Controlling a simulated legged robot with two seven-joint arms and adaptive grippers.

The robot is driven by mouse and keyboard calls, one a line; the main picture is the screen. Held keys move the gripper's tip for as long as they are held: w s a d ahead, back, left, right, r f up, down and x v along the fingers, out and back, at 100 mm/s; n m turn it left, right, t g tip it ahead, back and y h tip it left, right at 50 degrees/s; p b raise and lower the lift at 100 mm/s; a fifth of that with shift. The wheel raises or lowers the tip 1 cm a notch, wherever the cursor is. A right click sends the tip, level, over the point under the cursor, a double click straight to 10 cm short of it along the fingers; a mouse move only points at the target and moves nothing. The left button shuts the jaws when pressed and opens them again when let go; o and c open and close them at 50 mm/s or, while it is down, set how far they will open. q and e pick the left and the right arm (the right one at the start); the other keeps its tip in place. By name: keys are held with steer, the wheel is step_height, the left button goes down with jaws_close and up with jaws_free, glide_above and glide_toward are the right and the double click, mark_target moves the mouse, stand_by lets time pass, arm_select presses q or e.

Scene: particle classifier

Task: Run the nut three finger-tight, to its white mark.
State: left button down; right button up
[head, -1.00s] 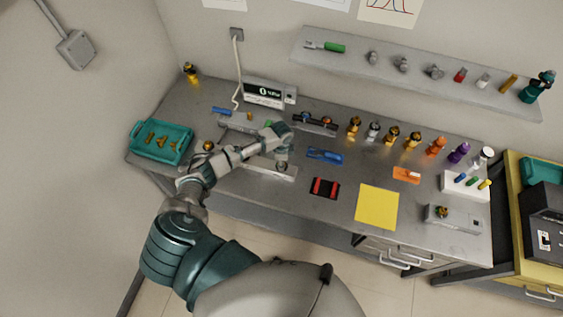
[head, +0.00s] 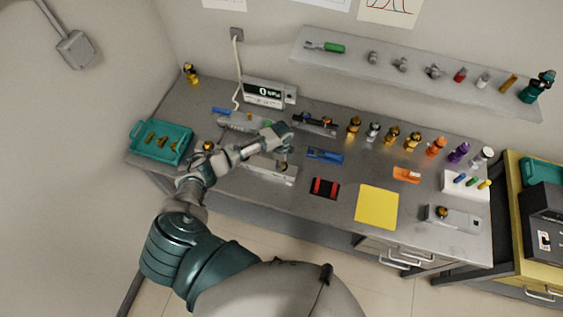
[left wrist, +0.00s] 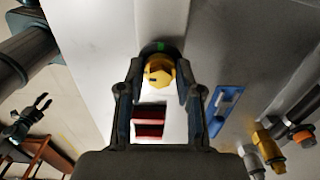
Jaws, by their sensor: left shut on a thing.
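My left gripper (head: 284,163) is over the pale metal block (head: 256,171) near the front of the bench in the head view. In the left wrist view its fingers (left wrist: 160,80) stand on either side of a brass nut (left wrist: 158,70) and are shut on it. A dark mark shows on the nut's face, and a green patch shows just beyond it. I cannot make out a white mark or a number on the nut. In the left wrist view my right gripper (left wrist: 44,101) hangs far off at the left, its fingers apart and empty.
A meter (head: 264,93) reading 0 stands behind. Nearby lie a teal tray (head: 138,133) of brass parts, a blue holder (head: 333,156), a red-and-black rack (head: 325,196) and a yellow mat (head: 377,207). Several fittings, including a purple one (head: 458,153), line the back.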

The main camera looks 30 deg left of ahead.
arm_select(q)
steer(key=c, duration=1)
jaws_free()
steer(key=shift+w+a+r, duration=0.1)
steer(key=shift+w+r, duration=0.2)
steer(key=shift+w, duration=0.05)
steer(key=shift+o, duration=1.2)
steer(key=shift+s+f, duration=0.15)
step_height(320, 180, up, 12)
steer(key=shift+f, duration=0.1)
